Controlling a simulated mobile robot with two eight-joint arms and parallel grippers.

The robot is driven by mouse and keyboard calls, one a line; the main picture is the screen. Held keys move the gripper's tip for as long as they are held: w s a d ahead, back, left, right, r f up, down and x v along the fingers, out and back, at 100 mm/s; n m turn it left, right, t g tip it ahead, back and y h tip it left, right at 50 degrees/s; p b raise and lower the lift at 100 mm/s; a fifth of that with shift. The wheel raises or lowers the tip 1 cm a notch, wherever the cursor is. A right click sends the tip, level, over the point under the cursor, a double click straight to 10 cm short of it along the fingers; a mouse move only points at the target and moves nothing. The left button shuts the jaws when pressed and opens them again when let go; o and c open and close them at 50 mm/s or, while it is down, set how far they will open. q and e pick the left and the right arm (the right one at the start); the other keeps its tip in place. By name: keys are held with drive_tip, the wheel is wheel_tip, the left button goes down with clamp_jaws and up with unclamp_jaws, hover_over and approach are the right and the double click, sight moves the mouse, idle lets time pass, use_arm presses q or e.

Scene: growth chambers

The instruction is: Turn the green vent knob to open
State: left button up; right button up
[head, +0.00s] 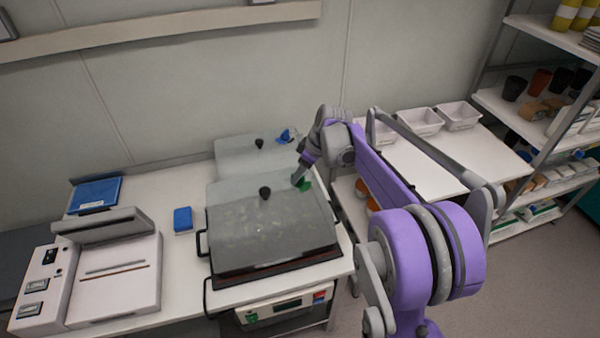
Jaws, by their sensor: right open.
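The green vent knob (306,186) sits near the upper right corner of the front chamber's clear grey lid (250,220). It is partly hidden by my right gripper (300,180). The gripper reaches down to the knob from above, with its fingertips at or very close to it. The jaws are open; I cannot tell whether they touch the knob. The knob's exact angle is too small to read. My left gripper is not in view.
A black knob (265,193) stands on the front lid. Behind is a second chamber (235,155) with a blue knob (285,136). A blue box (183,219) and a white device (115,280) are at left. White bins (420,122) stand on the right table.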

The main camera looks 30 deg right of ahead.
drive_tip(key=shift+c, duration=0.2)
clamp_jaws()
drive_tip(key=shift+m, duration=0.4)
drive_tip(key=m+h, duration=0.1)
drive_tip(key=m, duration=0.2)
drive_tip(key=shift+a+m+h, duration=0.15)
drive_tip(key=shift+m+h, duration=0.25)
drive_tip(key=m, duration=0.2)
drive_tip(key=m+h+b, duration=0.1)
drive_tip(key=m, duration=0.1)
drive_tip(key=shift+a+h, duration=0.15)
drive_tip(key=shift+h, duration=0.15)
drive_tip(key=m, duration=0.2)
drive_tip(key=m+h, duration=0.1)
drive_tip(key=m, duration=0.2)
drive_tip(key=shift+a+h, duration=0.1)
drive_tip(key=shift+h, duration=0.2)
drive_tip(key=shift+w+m+g+h, duration=0.1)
drive_tip(key=shift+m+g+h, duration=0.25)
drive_tip(key=shift+m, duration=0.75)
drive_tip(key=shift+m+g+h, duration=0.25)
drive_tip(key=shift+m+g, duration=0.2)
drive_tip(key=shift+m, duration=0.65)
